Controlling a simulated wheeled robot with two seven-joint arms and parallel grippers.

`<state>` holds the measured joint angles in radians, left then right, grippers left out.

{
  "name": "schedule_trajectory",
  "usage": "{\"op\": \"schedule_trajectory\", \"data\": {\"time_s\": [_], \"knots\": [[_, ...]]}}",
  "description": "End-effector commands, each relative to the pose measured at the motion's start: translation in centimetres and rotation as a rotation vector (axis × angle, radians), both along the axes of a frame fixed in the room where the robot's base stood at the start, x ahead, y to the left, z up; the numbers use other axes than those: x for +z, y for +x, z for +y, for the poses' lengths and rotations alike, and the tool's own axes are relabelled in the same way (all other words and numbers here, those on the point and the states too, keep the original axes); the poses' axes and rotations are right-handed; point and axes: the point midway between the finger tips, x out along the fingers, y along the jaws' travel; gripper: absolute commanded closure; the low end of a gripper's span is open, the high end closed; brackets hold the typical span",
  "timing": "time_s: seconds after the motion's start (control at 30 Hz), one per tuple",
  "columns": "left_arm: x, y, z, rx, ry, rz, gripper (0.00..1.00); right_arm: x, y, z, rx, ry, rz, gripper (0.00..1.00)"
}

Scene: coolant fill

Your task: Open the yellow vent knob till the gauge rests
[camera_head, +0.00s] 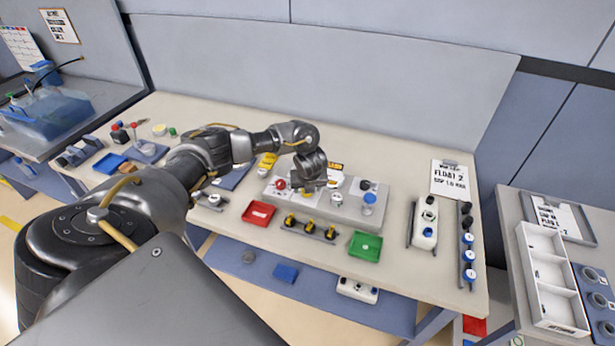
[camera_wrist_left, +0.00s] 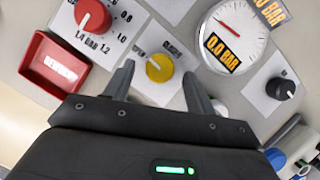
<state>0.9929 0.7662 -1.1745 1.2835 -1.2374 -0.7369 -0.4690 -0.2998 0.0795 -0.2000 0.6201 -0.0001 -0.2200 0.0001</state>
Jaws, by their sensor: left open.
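The yellow vent knob (camera_wrist_left: 160,67) sits on a white label plate on the grey panel, with a light mark on its face. My left gripper (camera_wrist_left: 159,70) is open, one finger on each side of the knob; I cannot tell whether they touch it. The round white gauge (camera_wrist_left: 243,30) is right of the knob, and its orange-yellow tag reads 0.0 BAR. In the head view my left gripper (camera_head: 313,185) hangs over the grey panel (camera_head: 351,216) and hides the knob. My right gripper is not in view.
A red knob (camera_wrist_left: 92,15) and a red tray (camera_wrist_left: 54,64) lie left of the yellow knob; a black knob (camera_wrist_left: 280,88) lies right.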

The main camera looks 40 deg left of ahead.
Motion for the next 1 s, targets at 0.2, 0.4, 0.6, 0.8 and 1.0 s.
{"op": "schedule_trajectory", "data": {"time_s": [0.2, 0.4, 0.6, 0.8, 1.0], "knots": [[5.0, -1.0, -1.2, -0.004, 0.003, -0.008, 0.44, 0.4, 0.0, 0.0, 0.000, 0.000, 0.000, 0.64], [7.5, -1.8, -2.0, -0.003, 0.004, -0.008, 0.44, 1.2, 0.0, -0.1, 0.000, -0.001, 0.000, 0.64], [8.4, -2.3, -2.3, 0.001, 0.003, -0.004, 0.44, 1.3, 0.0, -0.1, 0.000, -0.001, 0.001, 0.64], [8.5, -2.4, -2.3, 0.002, 0.002, -0.003, 0.44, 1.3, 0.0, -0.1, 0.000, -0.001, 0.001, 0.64], [8.4, -2.4, -2.3, 0.002, 0.002, -0.003, 0.44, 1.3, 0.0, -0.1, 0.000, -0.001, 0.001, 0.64]]}}
